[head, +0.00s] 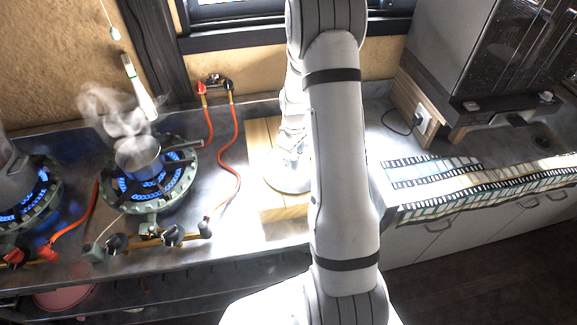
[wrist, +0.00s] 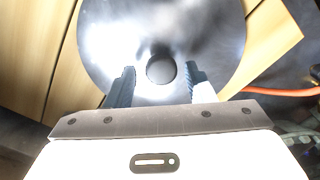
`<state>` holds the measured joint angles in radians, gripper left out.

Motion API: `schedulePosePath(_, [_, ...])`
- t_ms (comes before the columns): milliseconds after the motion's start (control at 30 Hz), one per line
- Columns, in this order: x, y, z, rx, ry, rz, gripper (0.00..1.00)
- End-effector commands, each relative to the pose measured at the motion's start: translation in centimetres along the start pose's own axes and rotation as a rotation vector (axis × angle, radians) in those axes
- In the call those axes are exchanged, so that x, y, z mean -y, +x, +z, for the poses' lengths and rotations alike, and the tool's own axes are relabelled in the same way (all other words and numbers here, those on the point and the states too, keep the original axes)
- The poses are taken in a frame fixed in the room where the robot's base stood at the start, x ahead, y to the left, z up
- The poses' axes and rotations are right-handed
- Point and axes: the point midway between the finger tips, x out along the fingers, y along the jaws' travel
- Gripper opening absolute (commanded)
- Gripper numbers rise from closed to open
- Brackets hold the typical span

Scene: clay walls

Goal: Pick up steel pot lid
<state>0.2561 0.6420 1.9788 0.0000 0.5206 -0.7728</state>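The steel pot lid (wrist: 215,35) is a round shiny disc with a dark round knob (wrist: 160,70) at its centre. It lies on a pale wooden board (head: 262,135) on the counter. In the head view the lid (head: 279,180) is partly hidden by my arm. My gripper (wrist: 160,68) is over the lid, its two dark fingers apart. The knob shows between the fingertips, with a gap on each side. I cannot tell how far the fingertips are above the lid.
Left of the board, a steaming saucepan (head: 138,158) sits on a lit gas burner (head: 150,195), its handle pointing toward the board. An orange hose (head: 238,140) runs between them. A film-strip-patterned runner (head: 430,180) lies on the right counter, below a dark glass-fronted appliance (head: 500,50).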

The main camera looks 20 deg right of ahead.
Motion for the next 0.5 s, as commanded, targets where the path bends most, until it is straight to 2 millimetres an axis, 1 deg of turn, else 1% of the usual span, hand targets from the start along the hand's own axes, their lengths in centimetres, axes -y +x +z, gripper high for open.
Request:
schedulePosePath(33, [-0.01,-0.01,0.01,0.000,0.000,0.000,0.45])
schedulePosePath(67, [-0.01,-0.01,0.01,0.000,0.000,0.000,0.42])
schedulePosePath(500, [-0.05,-0.03,0.03,0.000,0.001,0.000,0.06])
